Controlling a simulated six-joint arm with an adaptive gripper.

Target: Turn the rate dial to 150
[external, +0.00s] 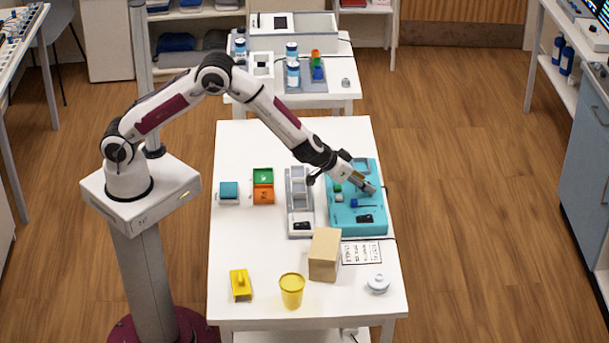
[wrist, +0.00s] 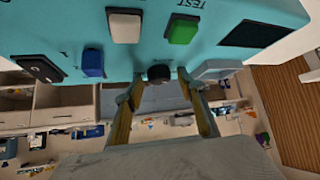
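The teal control box (external: 345,223) stands at the right side of the white table. In the wrist view its teal panel (wrist: 225,12) fills the top, with a small black knob (wrist: 158,72), probably the rate dial, at its near edge. My gripper (external: 369,188) is over the right part of the box. In the wrist view my gripper (wrist: 160,86) is open, its two fingertips on either side of the knob with a gap visible on both sides. The dial's scale and pointer cannot be read. In the external view the knob cannot be made out.
Near the knob are a blue button (wrist: 92,62), a white button (wrist: 125,25), a green button (wrist: 182,30) and a black rocker switch (wrist: 40,68). A grey tray (external: 299,215) and a cardboard box (external: 325,255) stand close by. The table's front middle holds a yellow cup (external: 291,292).

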